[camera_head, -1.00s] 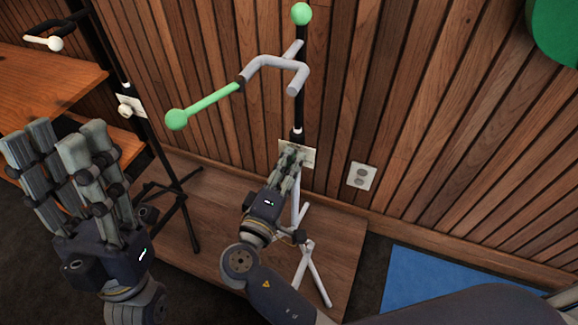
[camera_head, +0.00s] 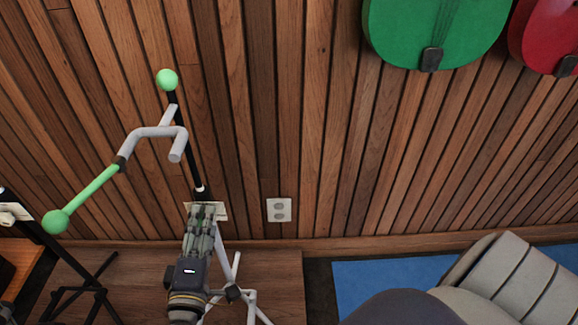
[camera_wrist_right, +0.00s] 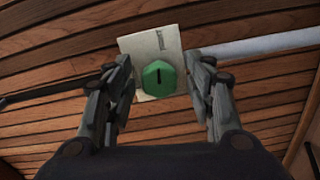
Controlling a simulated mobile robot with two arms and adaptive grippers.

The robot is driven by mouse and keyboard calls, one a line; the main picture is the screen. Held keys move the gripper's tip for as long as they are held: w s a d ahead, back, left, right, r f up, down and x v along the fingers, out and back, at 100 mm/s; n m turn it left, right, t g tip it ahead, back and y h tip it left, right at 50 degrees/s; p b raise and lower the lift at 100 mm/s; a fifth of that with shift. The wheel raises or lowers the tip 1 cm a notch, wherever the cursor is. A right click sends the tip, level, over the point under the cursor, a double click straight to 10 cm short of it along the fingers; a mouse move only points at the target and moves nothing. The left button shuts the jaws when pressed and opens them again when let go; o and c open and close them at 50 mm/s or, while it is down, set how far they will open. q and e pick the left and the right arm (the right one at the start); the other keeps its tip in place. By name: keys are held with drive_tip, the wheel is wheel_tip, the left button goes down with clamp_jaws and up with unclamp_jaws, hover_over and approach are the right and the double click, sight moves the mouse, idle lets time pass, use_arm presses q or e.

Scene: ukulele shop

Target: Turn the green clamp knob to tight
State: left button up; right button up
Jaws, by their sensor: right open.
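The green clamp knob (camera_wrist_right: 158,78) is a faceted green piece with a short dark mark that runs up and down in the right wrist view. It sits in front of a pale plate (camera_wrist_right: 137,48) with writing too small to read. My right gripper (camera_wrist_right: 160,85) is open, with its fingers on either side of the knob and gaps visible between. In the head view my right gripper (camera_head: 203,225) is at the stand's pole (camera_head: 192,155) and hides the knob; an edge of the plate (camera_head: 222,211) shows.
The stand has a grey hook (camera_head: 155,131), a green rod ending in a green ball (camera_head: 56,221), and a ball on top (camera_head: 167,79). Another stand (camera_head: 60,245) is at left. Behind are a slatted wall, an outlet (camera_head: 279,210) and hanging green (camera_head: 432,30) and red instruments.

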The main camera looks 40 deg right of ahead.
drive_tip(key=n+p, duration=0.2)
drive_tip(key=n, duration=0.7)
drive_tip(key=n+p, duration=0.3)
drive_tip(key=n, duration=0.7)
drive_tip(key=shift+w+a+r, duration=0.1)
drive_tip(key=shift+a+r, duration=0.05)
drive_tip(key=shift+a+n, duration=0.15)
drive_tip(key=shift+n, duration=0.35)
drive_tip(key=p+v, duration=0.3)
drive_tip(key=v, duration=0.8)
drive_tip(key=s+d+f+m+g+y+p, duration=0.1)
drive_tip(key=s+d+f+m+g+y, duration=0.4)
drive_tip(key=d+m, duration=0.55)
drive_tip(key=s+d+f+m+g+y+p, duration=0.1)
drive_tip(key=s+d+f+m+g+y, duration=0.2)
drive_tip(key=s+d+f+m+g, duration=0.75)
drive_tip(key=a+f+m+t+p, duration=0.1)
drive_tip(key=m+p, duration=0.1)
drive_tip(key=w+a+m+t+y+p, duration=0.1)
drive_tip(key=m+p, duration=0.1)
drive_tip(key=p, duration=0.1)
drive_tip(key=w+a+f+m+t+y+p, duration=0.1)
drive_tip(key=a+m+p, duration=0.1)
drive_tip(key=p, duration=0.1)
drive_tip(key=shift+f, duration=0.4)
